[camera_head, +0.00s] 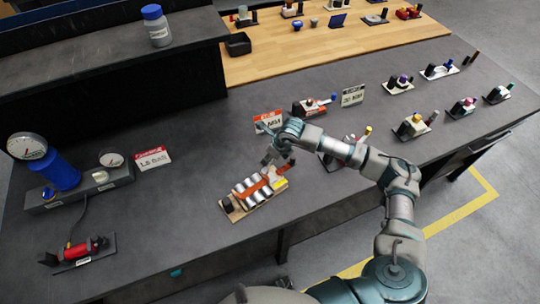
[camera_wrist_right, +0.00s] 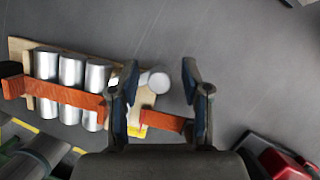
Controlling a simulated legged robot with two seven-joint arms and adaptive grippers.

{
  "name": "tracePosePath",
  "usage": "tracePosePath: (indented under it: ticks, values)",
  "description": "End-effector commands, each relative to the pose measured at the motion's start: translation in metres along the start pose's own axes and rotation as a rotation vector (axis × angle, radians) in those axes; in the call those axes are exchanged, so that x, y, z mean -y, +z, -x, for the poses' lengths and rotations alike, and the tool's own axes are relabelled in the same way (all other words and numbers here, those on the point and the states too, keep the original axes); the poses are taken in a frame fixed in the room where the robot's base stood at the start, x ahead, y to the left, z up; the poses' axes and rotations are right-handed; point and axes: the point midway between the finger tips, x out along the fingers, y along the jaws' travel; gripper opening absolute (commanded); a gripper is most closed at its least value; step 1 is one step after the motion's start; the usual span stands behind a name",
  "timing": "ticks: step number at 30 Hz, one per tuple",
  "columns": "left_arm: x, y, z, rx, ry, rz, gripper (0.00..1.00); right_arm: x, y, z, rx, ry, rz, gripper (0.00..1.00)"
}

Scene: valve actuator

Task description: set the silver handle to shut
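A valve unit on a pale wooden board (camera_head: 232,213) lies on the grey bench, with several silver cylinders (camera_wrist_right: 71,88) in a row and an orange-red bar (camera_wrist_right: 62,94) across them. A shorter silver piece (camera_wrist_right: 154,80) stands at the board's end; I cannot tell whether it is the silver handle. My right gripper (camera_head: 272,155) is above that end. In the right wrist view its fingers (camera_wrist_right: 159,72) are open, with the short silver piece showing between them. The left finger hides part of the bar and board. I cannot tell contact. My left gripper is not in view.
A blue device with gauges (camera_head: 62,172) and a red tool (camera_head: 80,248) are at the left. A red-and-white sign (camera_head: 268,122) and a small red-and-white unit (camera_head: 314,106) stand behind my right arm. Several more small units sit to the right.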

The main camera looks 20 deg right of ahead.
Motion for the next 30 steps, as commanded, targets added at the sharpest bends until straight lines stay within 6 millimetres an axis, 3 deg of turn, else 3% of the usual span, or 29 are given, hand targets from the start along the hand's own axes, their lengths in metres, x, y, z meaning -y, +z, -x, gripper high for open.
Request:
tracePosePath:
  ticks: [8,21,30]
  values:
    - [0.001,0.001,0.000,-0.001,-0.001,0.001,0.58,0.001,0.001,0.010,0.003,-0.002,0.000,0.47]
    - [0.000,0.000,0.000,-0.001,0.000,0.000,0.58,0.002,0.001,0.099,0.002,-0.001,0.000,0.47]
    - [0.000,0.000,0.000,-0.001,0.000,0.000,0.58,0.002,0.000,0.119,0.000,0.001,0.000,0.47]
